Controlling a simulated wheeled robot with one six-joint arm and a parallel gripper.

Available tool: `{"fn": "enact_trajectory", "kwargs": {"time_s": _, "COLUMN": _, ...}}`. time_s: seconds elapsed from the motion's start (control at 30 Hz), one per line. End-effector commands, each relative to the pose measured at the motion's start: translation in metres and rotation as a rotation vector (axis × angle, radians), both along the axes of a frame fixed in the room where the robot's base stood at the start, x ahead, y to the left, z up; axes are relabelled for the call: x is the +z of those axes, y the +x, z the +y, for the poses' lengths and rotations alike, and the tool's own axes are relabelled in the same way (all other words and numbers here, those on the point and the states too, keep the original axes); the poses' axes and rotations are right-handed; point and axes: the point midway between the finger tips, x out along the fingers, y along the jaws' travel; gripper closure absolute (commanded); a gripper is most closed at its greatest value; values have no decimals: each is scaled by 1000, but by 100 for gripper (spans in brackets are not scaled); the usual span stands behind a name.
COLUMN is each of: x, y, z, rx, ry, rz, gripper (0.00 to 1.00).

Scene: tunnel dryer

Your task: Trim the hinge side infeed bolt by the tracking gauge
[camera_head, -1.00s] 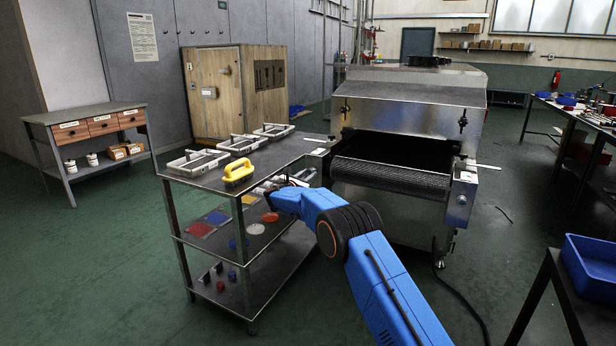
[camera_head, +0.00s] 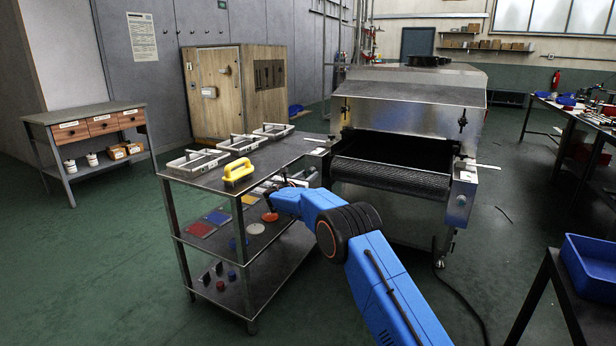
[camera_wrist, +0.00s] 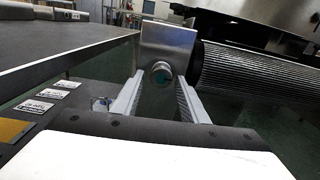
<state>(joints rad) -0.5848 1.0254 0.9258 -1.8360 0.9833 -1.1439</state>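The infeed bolt (camera_wrist: 160,73) shows in the wrist view as a round metal end with a dark greenish centre, on a bright metal plate (camera_wrist: 168,42) at the left end of the dryer's mesh belt (camera_wrist: 250,72). My gripper (camera_wrist: 160,84) points at it, with one finger on each side. The fingers look spread, with a gap to the bolt; I see no clear contact. In the head view my gripper is largely hidden by my arm, between the cart and the dryer (camera_head: 410,105). White strips lie at the belt's left (camera_head: 316,140) and right (camera_head: 487,167) ends; I cannot read a gauge.
A table with a blue bin (camera_head: 590,262) is at right. Floor at left is clear.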

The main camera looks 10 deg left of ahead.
Motion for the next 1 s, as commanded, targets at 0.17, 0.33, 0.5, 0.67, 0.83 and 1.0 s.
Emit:
{"fn": "enact_trajectory", "kwargs": {"time_s": 0.17, "x": 2, "y": 0, "z": 0, "rx": 0, "ry": 0, "rz": -2, "gripper": 56}}
{"fn": "enact_trajectory", "kwargs": {"time_s": 0.33, "x": 2, "y": -1, "z": 0, "rx": 0, "ry": 1, "rz": -3, "gripper": 56}}
{"fn": "enact_trajectory", "kwargs": {"time_s": 0.5, "x": 3, "y": -16, "z": 6, "rx": 2, "ry": 0, "rz": -2, "gripper": 56}}
{"fn": "enact_trajectory", "kwargs": {"time_s": 0.67, "x": 3, "y": -44, "z": 17, "rx": 3, "ry": 0, "rz": -2, "gripper": 56}}
{"fn": "enact_trajectory", "kwargs": {"time_s": 0.83, "x": 3, "y": -76, "z": 28, "rx": 2, "ry": -1, "rz": -2, "gripper": 56}}
{"fn": "enact_trajectory", "kwargs": {"time_s": 1.0, "x": 3, "y": -108, "z": 40, "rx": 2, "ry": 0, "rz": -2, "gripper": 56}}
